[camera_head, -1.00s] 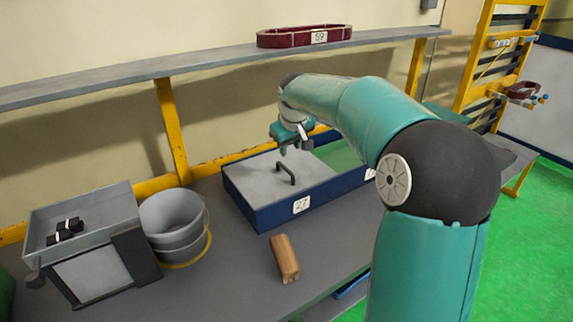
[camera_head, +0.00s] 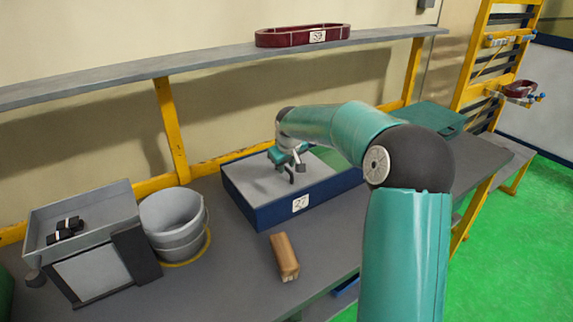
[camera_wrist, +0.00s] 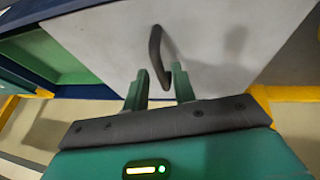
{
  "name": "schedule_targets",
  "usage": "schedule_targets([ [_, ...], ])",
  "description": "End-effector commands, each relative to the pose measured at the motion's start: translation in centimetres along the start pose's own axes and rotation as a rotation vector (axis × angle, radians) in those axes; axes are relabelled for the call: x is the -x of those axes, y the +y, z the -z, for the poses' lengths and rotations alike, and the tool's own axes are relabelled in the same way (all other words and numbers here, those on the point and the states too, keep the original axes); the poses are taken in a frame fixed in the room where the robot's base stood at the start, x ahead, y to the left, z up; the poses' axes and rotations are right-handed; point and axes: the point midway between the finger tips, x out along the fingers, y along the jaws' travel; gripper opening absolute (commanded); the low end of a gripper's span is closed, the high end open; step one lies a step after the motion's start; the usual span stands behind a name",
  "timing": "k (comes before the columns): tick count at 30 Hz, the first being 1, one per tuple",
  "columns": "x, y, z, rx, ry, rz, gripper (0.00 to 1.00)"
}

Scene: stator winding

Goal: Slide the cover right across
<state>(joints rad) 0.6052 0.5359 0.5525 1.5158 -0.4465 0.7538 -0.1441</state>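A grey flat cover (camera_head: 262,178) with a dark bar handle (camera_head: 291,173) lies on a blue box (camera_head: 270,214) labelled 27. The box's green inside (camera_head: 328,156) shows uncovered at the right. In the wrist view the cover (camera_wrist: 225,50) fills the middle and right, with the green opening (camera_wrist: 70,65) at the left. My gripper (camera_head: 287,157) is over the cover, close to the handle. In the wrist view my gripper (camera_wrist: 157,75) has its fingers apart, and the handle (camera_wrist: 157,55) appears between and beyond them. Contact with the handle cannot be told.
A brown wooden block (camera_head: 285,257) lies on the bench in front of the box. A grey bucket (camera_head: 173,222) and a grey bin (camera_head: 85,225) with black pieces stand at the left. A shelf (camera_head: 200,66) holding a dark red ring (camera_head: 302,35) runs above.

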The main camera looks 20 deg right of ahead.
Motion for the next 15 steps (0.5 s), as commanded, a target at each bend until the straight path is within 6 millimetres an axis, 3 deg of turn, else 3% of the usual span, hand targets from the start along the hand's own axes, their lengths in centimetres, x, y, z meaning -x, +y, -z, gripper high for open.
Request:
schedule_targets([
  [1, 0.00, -0.01, -0.01, 0.000, 0.000, 0.000, 0.16],
  [3, 0.01, -0.01, -0.02, 0.000, 0.000, 0.000, 0.02],
  [4, 0.01, -0.01, -0.02, 0.000, 0.000, 0.000, 0.00],
  [15, -0.11, 0.79, -0.10, -0.001, -0.001, -0.001, 0.00],
])
